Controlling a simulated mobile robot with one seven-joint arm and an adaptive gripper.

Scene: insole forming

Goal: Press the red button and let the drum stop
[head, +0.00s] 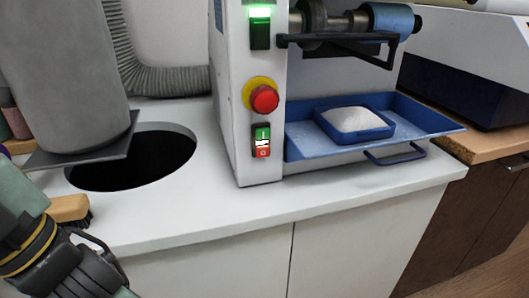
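The large round red button (264,99) sits on a yellow collar on the front of the white machine. Below it is a small switch (262,141) with a green upper part and a red lower part. A green light (260,12) glows above, at the top of the same panel. The drum (393,19) is a blue roller on a shaft at the upper right of the machine; I cannot tell whether it turns. My gripper (98,286) is at the lower left, well apart from the button. Its fingertips are not clear.
A blue tray (430,125) with a handle holds a smaller blue bin (374,133) of whitish material. A round dark hole (140,160) opens in the white counter (215,205) at left, under a grey cylinder (65,70). A wooden brush (69,208) lies close to my gripper.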

